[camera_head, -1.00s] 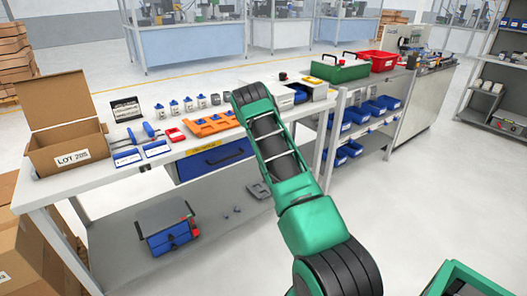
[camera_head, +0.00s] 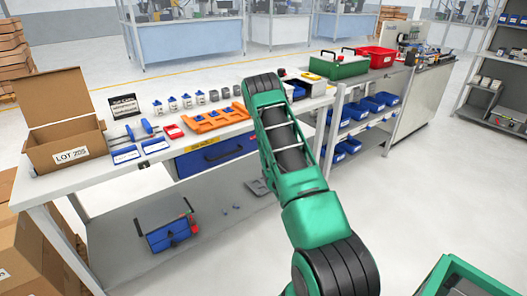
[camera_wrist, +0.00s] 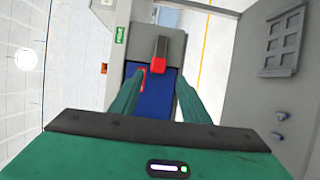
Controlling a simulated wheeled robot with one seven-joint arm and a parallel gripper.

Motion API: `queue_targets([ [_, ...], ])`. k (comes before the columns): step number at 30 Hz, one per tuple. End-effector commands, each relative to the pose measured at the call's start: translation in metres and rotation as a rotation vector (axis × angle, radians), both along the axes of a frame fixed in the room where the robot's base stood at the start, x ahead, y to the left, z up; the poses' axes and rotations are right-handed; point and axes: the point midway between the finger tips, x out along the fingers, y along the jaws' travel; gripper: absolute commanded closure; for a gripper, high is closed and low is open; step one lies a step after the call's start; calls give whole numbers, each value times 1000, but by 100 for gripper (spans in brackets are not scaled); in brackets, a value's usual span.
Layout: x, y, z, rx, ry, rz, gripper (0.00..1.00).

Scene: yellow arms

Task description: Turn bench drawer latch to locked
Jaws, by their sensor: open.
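In the head view the bench has a blue drawer (camera_head: 215,153) under its top, with a dark handle and a yellow label (camera_head: 203,142) above. My arm covers the area right of the drawer, so no latch and no gripper show there. In the wrist view my gripper (camera_wrist: 157,84) is open, its two green fingers apart with nothing held. A grey lever with a red end (camera_wrist: 159,65), which looks like the latch, lies beyond and between the fingertips, over a blue surface (camera_wrist: 155,100). A narrow red part (camera_wrist: 141,80) shows beside the left finger. Contact cannot be told.
A small green label (camera_wrist: 120,35) sits on a grey panel by the lever. An orange tray (camera_head: 215,121), a cardboard box (camera_head: 65,150) and small parts stand on the bench top. A grey shelf (camera_head: 110,225) lies below.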

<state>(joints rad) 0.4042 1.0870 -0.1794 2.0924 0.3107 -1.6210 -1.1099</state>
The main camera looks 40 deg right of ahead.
Motion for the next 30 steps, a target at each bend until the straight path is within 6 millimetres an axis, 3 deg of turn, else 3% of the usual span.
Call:
queue_targets([
  [3,-18,8,-1,3,2,-2,58],
  [9,-33,16,-1,2,1,-2,58],
  [30,-34,16,2,8,3,-6,58],
])
